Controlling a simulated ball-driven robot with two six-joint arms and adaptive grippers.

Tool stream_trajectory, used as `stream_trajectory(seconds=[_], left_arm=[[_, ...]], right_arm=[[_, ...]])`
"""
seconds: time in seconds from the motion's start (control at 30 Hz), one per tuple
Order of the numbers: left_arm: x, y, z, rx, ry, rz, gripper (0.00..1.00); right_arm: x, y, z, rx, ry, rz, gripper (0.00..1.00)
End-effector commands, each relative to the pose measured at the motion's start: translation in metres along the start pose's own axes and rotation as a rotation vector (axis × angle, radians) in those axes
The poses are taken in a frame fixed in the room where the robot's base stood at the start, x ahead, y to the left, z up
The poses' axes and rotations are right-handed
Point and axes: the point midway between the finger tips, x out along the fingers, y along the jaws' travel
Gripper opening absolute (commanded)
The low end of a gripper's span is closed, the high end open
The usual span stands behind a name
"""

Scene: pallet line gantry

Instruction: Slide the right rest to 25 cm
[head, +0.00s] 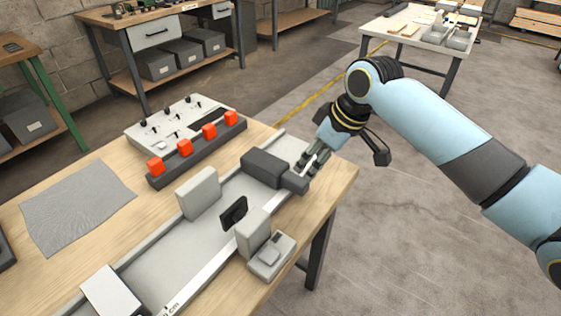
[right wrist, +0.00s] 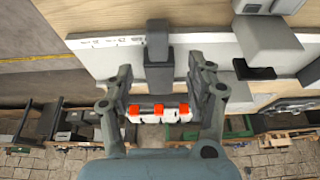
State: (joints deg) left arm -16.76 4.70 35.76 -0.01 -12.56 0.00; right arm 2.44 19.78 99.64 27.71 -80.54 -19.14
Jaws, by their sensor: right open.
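The right rest appears to be the dark grey block (head: 265,166) near the right end of the pale track (head: 175,245), with a narrower dark end piece (head: 295,183) toward the near edge. My right gripper (head: 308,165) is open beside this end piece, its fingers pointing down toward it. In the right wrist view, the open gripper (right wrist: 160,75) has a finger on each side of the dark end piece (right wrist: 159,72). I cannot tell whether a finger touches it. A scale marked "cm" runs along the track's near edge, largely unreadable here. My left gripper is not in view.
Light grey blocks (head: 198,193) and a black plate (head: 234,213) stand along the middle of the track. A white block (head: 112,291) is at its left end. A panel with red blocks (head: 209,132) lies behind. A grey mat (head: 78,206) lies left.

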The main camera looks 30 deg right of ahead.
Motion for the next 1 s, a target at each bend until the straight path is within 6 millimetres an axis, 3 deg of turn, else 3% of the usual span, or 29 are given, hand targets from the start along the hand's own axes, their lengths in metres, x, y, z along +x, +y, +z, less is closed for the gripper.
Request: stream_trajectory(seconds=[0.13,0.3,0.63,1.0], left_arm=[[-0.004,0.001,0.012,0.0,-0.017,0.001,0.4],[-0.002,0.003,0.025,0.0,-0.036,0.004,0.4],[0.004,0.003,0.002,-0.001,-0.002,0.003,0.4],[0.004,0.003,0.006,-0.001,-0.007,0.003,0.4]], right_arm=[[0.003,0.003,-0.007,0.001,0.006,0.005,0.56],[0.034,0.003,-0.006,0.003,0.006,0.003,0.56],[0.092,0.004,-0.006,0.002,0.006,0.005,0.56],[0.104,0.004,-0.007,0.0,0.007,0.006,0.56]])
